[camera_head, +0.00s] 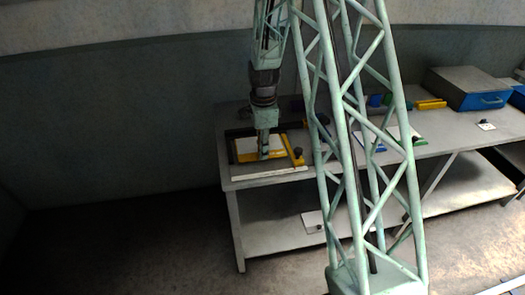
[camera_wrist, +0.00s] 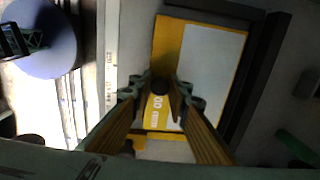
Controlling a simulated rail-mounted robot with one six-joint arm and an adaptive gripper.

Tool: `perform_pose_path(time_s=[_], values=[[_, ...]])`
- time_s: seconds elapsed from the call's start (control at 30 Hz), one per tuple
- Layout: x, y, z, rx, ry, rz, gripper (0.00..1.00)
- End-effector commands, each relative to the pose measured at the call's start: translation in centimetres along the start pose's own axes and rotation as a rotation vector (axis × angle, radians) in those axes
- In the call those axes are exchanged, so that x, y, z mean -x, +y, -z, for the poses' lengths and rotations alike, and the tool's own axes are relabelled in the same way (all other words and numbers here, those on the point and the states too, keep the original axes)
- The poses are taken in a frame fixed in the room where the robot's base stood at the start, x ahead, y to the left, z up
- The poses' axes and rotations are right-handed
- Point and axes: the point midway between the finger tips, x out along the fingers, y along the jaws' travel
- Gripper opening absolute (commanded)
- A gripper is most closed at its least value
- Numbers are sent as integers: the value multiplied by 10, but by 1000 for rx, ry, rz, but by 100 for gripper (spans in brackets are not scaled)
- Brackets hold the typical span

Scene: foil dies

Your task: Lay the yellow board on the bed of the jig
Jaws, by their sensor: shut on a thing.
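The yellow board (camera_wrist: 165,45), with a white panel on its face, shows in the wrist view under my gripper (camera_wrist: 162,92). Its black knob (camera_wrist: 160,86) is between the fingertips, and my gripper is shut on it. In the head view the yellow board (camera_head: 240,158) is at the left end of the bench, with my gripper (camera_head: 264,154) upright over it. The dark edge of the jig (camera_wrist: 258,75) runs along the board's right side in the wrist view. I cannot tell whether the board touches the bed, which it mostly hides.
A yellow bar (camera_head: 289,148) with a dark knob stands just right of the board. A pale strip (camera_head: 270,173) runs along the bench's front edge. A blue box (camera_head: 470,92) and more boards (camera_head: 408,134) lie farther right. My lattice column hides part of the bench.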

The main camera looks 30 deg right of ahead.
Motion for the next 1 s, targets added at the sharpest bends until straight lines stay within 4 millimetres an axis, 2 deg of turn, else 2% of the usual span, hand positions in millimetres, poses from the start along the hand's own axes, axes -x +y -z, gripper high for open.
perform_pose_path(time_s=[0.63, 0.67, 0.8, 1.0], values=[[-8, 0, 0, 0, 0, 1, 0], [-8, 0, 0, 0, 0, 1, 17], [-7, 0, 0, 0, 0, 1, 30], [-8, 0, 0, 0, 0, 0, 32]])
